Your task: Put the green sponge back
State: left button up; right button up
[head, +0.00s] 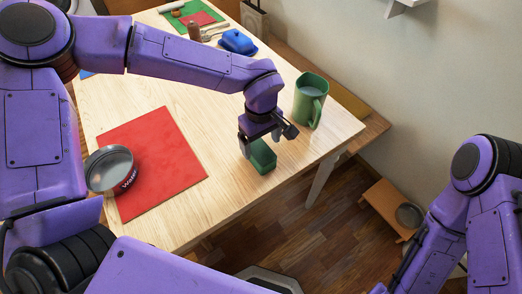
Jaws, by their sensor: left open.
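A small green box-shaped thing (263,158) stands on the light wood table near its front right edge. Its top looks darker and hollow, and I cannot tell whether it is the green sponge or a holder for it. My left gripper (260,141) points down right over it, with its fingers open at its top edge. The gripper hides part of its top, and I cannot tell whether the fingers touch it. No other sponge is clearly visible. My right arm shows at the lower right, but its gripper is out of view.
A green jug (310,101) stands close behind and right of the left gripper. A blue lidded dish (238,41) sits farther back. The table's middle is clear.

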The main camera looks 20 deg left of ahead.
aim_at(261, 150)
pick_arm(q)
notch_tip(261, 150, up, 7)
jog(key=shift+f, duration=0.1)
dwell(1.3)
